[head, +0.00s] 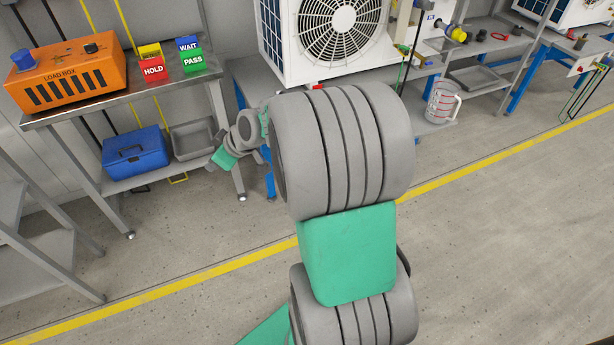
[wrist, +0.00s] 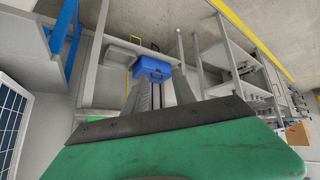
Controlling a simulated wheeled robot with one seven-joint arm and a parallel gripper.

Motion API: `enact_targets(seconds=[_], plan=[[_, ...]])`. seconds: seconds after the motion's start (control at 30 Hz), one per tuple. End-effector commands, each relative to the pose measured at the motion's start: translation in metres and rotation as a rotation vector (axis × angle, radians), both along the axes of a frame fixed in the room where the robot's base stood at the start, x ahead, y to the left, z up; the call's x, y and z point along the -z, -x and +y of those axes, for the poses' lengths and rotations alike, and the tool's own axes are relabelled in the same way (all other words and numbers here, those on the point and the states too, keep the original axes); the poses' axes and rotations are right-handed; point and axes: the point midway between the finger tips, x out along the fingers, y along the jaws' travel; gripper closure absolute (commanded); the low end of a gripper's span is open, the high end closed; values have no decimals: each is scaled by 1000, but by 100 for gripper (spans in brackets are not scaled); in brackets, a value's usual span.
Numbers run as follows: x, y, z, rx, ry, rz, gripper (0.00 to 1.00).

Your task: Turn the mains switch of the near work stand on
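The near work stand (head: 250,70), with blue legs, carries a white fan unit (head: 335,35) at the top middle of the head view. My large grey and green arm covers much of the stand's front. I cannot make out a mains switch on it; it may be hidden behind my arm. My gripper (head: 222,158) is small and partly hidden beyond the arm, low between the stand and the steel table to its left. In the wrist view, a green housing with a dark edge fills the bottom.
A steel table (head: 130,88) holds an orange load box (head: 68,72) and coloured HOLD (head: 153,72) and PASS (head: 194,62) blocks. A blue toolbox (head: 135,152) and grey bin (head: 193,140) sit below. Floor beyond the yellow line is clear.

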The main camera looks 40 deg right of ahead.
Motion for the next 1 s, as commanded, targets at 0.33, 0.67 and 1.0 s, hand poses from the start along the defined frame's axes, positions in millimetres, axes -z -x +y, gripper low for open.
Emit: enact_targets(seconds=[0.33, 0.67, 1.0], plan=[[254, -21, -265, 271, 205, -718, 68], [276, -2, -327, 421, 320, -829, 68], [277, -55, -342, 422, 318, -826, 68]])
